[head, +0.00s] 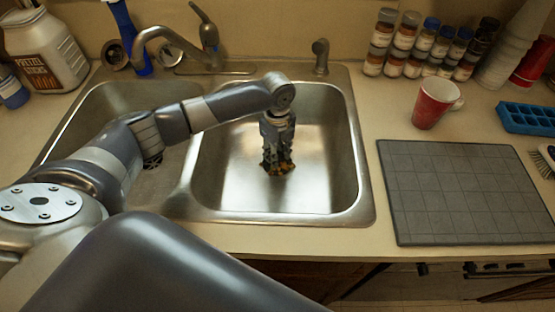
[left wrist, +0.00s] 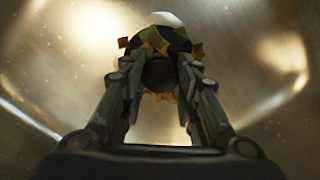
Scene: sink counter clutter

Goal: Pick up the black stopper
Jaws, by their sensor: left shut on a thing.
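The black stopper (left wrist: 158,73) shows in the left wrist view as a dark round thing between my fingertips. Orange, brown and green scraps (left wrist: 146,38) sit around its far side. My left gripper (head: 278,163) points straight down into the right sink basin (head: 316,190), low near its floor. It is shut on the stopper, with one finger on each side. In the head view the fingers mostly hide the stopper, and only orange-brown bits show at the tips. I cannot tell whether the stopper touches the basin floor. My right gripper is not in view.
The basin's rim and walls surround my left gripper. The faucet (head: 175,45) stands behind the sink. Right of it are a grey mat (head: 465,190), a red cup (head: 432,104), a blue tray (head: 527,118) and several spice jars (head: 410,50). A large jar (head: 45,52) stands back left.

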